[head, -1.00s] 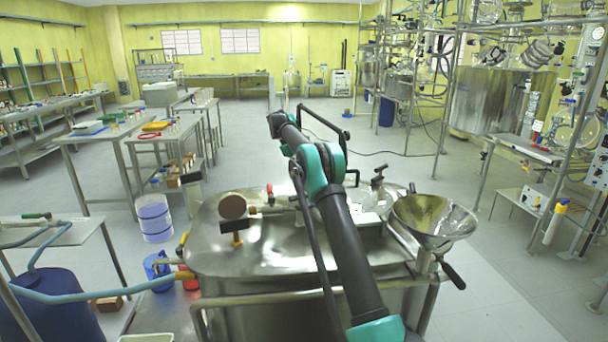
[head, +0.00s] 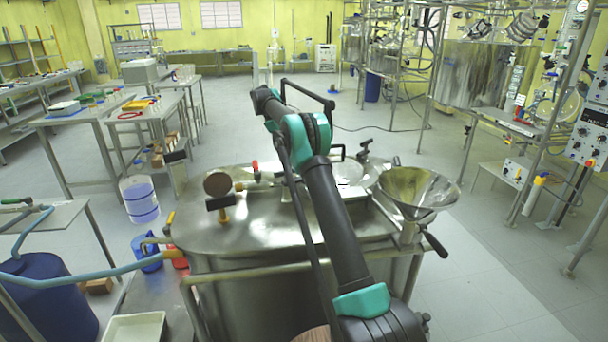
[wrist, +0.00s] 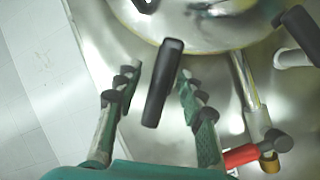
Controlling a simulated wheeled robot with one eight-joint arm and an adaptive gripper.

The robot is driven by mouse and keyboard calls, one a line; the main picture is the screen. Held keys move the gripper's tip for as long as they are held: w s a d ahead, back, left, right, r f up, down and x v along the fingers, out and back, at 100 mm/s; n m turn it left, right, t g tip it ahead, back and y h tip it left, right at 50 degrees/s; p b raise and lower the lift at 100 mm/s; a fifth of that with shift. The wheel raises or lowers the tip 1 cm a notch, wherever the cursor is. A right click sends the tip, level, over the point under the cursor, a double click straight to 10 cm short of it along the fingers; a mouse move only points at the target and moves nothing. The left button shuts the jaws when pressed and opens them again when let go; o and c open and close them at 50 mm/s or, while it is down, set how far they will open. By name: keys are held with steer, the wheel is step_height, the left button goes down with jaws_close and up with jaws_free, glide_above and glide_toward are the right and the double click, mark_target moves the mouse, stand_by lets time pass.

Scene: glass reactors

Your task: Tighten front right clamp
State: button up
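In the wrist view a black clamp handle (wrist: 165,78) stands out between the two fingers of my gripper (wrist: 157,72). The fingers are apart, one on each side of the handle. I see no clear contact with it. The handle lies beside a shiny round metal lid (wrist: 205,25) at the top. A second black handle (wrist: 301,32) shows at the right edge. In the head view my gripper is not visible; my arm covers the middle of the steel vessel top (head: 262,222). The clamp cannot be made out there.
In the wrist view a red-handled part with a brass end (wrist: 240,156) lies close to the right finger. In the head view a metal funnel (head: 412,190) stands right of my arm. A round brown disc (head: 217,184) stands at the left.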

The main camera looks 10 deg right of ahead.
steer(key=n+t, duration=0.1)
steer(key=n, duration=0.3)
steer(key=shift+t, duration=0.4)
steer(key=n+t, duration=0.1)
steer(key=n, duration=0.1)
steer(key=n+y, duration=0.1)
steer(key=n, duration=0.1)
steer(key=shift+d+n+t, duration=0.1)
steer(key=shift+n+t, duration=0.2)
steer(key=shift+t, duration=0.1)
steer(key=n+t+y, duration=0.1)
steer(key=n, duration=0.3)
steer(key=shift+w, duration=0.2)
steer(key=n+y, duration=0.2)
steer(key=n, duration=0.2)
steer(key=shift+t, duration=0.4)
steer(key=v, duration=1.8)
steer(key=s+d+f+m, duration=0.1)
steer(key=s+f+m, duration=0.4)
steer(key=s, duration=0.4)
steer(key=s+d+f+m, duration=0.1)
steer(key=s+f+m, duration=0.5)
steer(key=s, duration=0.3)
steer(key=s+d+f+m, duration=0.2)
steer(key=s+f+m, duration=0.3)
steer(key=s, duration=0.5)
steer(key=shift+f+m+y, duration=0.25)
steer(key=shift+m+y, duration=0.05)
steer(key=shift+m, duration=0.3)
steer(key=shift+s, duration=0.1)
